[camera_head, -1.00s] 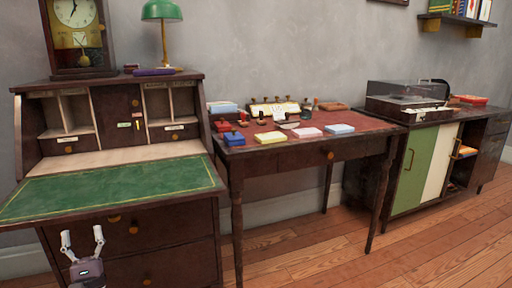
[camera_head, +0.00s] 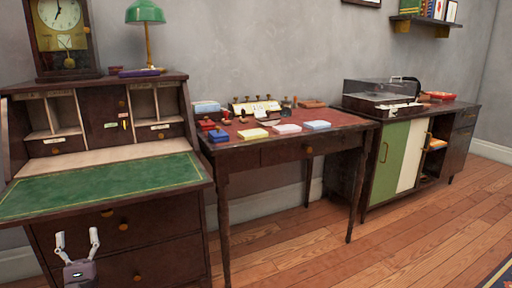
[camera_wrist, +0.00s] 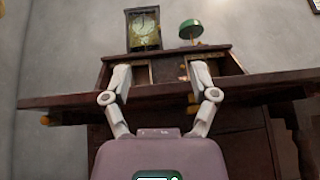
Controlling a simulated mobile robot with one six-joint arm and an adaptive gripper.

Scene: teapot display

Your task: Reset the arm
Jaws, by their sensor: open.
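My gripper (camera_head: 77,241) shows at the lower left of the head view, in front of the drawers of the writing desk (camera_head: 165,225). Its two light grey fingers point up and stand apart, with nothing between them. In the wrist view my gripper (camera_wrist: 158,80) is also open and empty. There it faces the desk from low down, and the edge of the desk's writing board (camera_wrist: 240,92) crosses behind the fingers.
The green writing surface (camera_head: 100,185) juts out above the drawers. A table (camera_head: 290,152) with stamps and paper pads stands to its right, then a cabinet (camera_head: 390,165) with a record player (camera_head: 380,95). A clock (camera_head: 62,35) and green lamp (camera_head: 146,12) top the desk. Wooden floor (camera_head: 400,240) is free in front.

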